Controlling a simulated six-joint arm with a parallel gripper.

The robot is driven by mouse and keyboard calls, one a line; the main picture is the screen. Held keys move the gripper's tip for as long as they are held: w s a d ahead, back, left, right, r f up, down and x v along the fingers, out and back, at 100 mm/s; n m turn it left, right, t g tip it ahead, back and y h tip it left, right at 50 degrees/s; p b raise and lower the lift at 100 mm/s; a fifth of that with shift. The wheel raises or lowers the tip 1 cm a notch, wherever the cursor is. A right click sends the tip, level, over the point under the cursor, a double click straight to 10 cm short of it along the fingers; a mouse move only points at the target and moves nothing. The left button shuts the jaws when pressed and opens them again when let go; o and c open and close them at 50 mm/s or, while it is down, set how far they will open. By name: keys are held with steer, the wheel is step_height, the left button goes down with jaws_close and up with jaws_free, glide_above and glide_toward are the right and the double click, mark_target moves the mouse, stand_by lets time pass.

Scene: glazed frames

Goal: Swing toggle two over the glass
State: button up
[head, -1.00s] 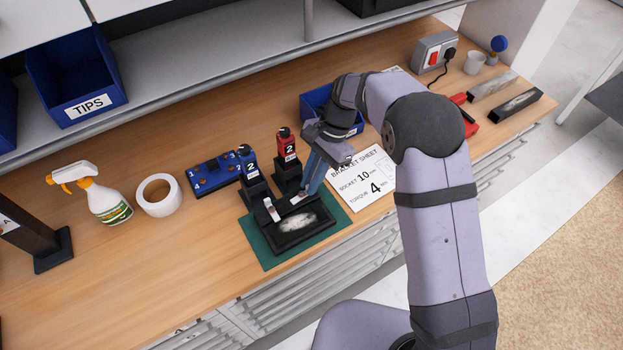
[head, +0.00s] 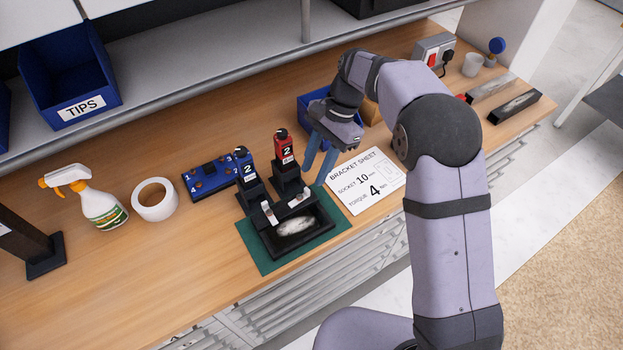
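A small black frame (head: 322,222) with a pale, cloudy pane (head: 296,226) lies on a green mat (head: 258,258). Two light metal toggles stand at its far edge: a left one (head: 269,212) and a right one (head: 299,199). I cannot read any numbers on the toggles, nor tell exactly how far each reaches over the glass. Behind them, a blue-topped driver (head: 244,164) and a red-topped driver (head: 284,147), both marked 2, stand in black holders. My gripper (head: 318,165) is open and empty, its blue fingers apart, above and right of the right toggle.
A bracket sheet (head: 366,180) lies right of the mat. A blue bit block (head: 209,177), tape roll (head: 155,199) and spray bottle (head: 95,200) sit to the left. A blue bin (head: 313,102) stands behind my gripper. Bare wood lies left of the mat.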

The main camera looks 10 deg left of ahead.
mark_target(307, 189)
steer(key=shift+v, duration=1.05)
steer(key=s+f+h, duration=0.1)
steer(key=s+h, duration=0.1)
steer(key=s+f+t+h+b, duration=0.1)
steer(key=s+h, duration=0.1)
steer(key=s+f+t+h, duration=0.1)
steer(key=s+f+h, duration=0.1)
steer(key=shift+s+a+f+t+h+b, duration=0.2)
steer(key=shift+s+t+h+b, duration=0.15)
steer(key=shift+t+h, duration=0.2)
steer(key=a+t, duration=0.1)
steer(key=t, duration=0.1)
steer(key=s+a+r+t+h, duration=0.1)
steer(key=a+t, duration=0.1)
steer(key=a+t+b, duration=0.1)
steer(key=t, duration=0.1)
steer(key=shift+s+a+r+t, duration=0.15)
steer(key=shift+a+r+t, duration=0.1)
steer(key=shift+a+r, duration=0.15)
steer(key=shift+a+r+t, duration=0.3)
steer(key=shift+a+t, duration=0.2)
steer(key=shift+w+d+f+p, duration=0.35)
steer(key=shift+w+f+p, duration=0.05)
steer(key=shift+f, duration=0.05)
steer(key=shift+p+x, duration=1.2)
steer(key=shift+x, duration=1.85)
steer(key=shift+s, duration=0.1)
